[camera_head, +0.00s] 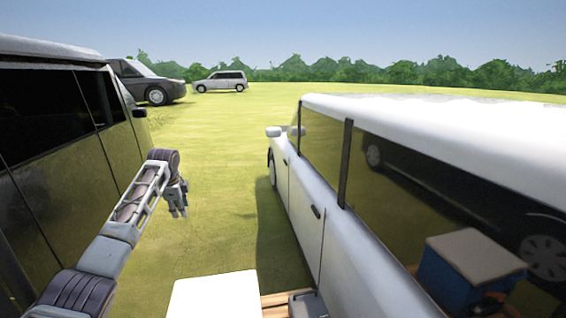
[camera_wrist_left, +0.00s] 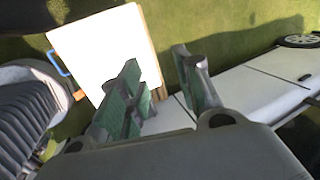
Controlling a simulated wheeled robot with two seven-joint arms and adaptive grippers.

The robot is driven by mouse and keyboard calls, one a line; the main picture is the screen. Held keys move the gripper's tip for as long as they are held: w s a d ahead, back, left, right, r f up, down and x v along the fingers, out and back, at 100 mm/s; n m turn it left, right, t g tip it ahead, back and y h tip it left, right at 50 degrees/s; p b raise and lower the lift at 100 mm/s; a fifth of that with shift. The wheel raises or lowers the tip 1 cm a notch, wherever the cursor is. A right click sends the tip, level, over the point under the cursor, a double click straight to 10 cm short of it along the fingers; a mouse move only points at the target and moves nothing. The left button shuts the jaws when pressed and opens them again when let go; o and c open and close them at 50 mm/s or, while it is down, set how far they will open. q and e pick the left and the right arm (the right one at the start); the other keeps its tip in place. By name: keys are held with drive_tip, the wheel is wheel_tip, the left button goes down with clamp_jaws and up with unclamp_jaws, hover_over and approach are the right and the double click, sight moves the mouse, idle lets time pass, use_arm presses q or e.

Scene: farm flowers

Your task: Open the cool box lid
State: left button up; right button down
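The cool box shows its white lid (camera_head: 215,297) at the bottom edge of the head view. The lid looks flat and shut, and the box body below it is hidden there. In the left wrist view the white lid (camera_wrist_left: 100,45) lies beyond the fingers, with a blue handle (camera_wrist_left: 58,63) at its left edge. My left gripper (camera_head: 177,207) hangs over the grass, left of and beyond the lid in the head view. Its fingers (camera_wrist_left: 160,85) are apart with nothing between them, and it does not touch the lid. My right gripper is in neither view.
A wooden surface (camera_head: 273,304) and a grey object (camera_head: 307,304) sit right of the lid. A white car (camera_head: 330,240) stands close on the right; its window shows a blue box, apparently a reflection. A dark car (camera_head: 60,150) stands left. Grass between them is clear.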

use_arm(q)
drive_tip(key=s+d+f+n, duration=0.2)
drive_tip(key=s+d+f, duration=0.55)
drive_tip(key=f, duration=0.35)
drive_tip(key=s+d+f+n, duration=0.2)
drive_tip(key=s+d+f, duration=0.4)
drive_tip(key=s+f, duration=0.4)
drive_tip(key=s+d+f+n+h, duration=0.1)
drive_tip(key=s+d+f+n, duration=0.15)
drive_tip(key=s, duration=0.45)
drive_tip(key=s+d+f+n, duration=0.1)
drive_tip(key=s+d+f, duration=0.15)
drive_tip(key=s, duration=0.45)
drive_tip(key=s+r+n, duration=0.3)
drive_tip(key=s+n, duration=0.3)
drive_tip(key=s, duration=1)
wheel_tip(320, 180, down, 34)
drive_tip(key=s+a+g, duration=0.1)
drive_tip(key=s, duration=0.2)
drive_tip(key=s+a+f, duration=0.2)
drive_tip(key=s+f, duration=0.7)
drive_tip(key=s, duration=0.1)
drive_tip(key=s+a+f+g, duration=0.1)
drive_tip(key=s+a+f, duration=0.1)
drive_tip(key=s+f, duration=0.8)
drive_tip(key=shift+s+m+g, duration=0.3)
drive_tip(key=shift+s+m, duration=0.15)
drive_tip(key=shift+s, duration=0.35)
drive_tip(key=shift+f, duration=0.1)
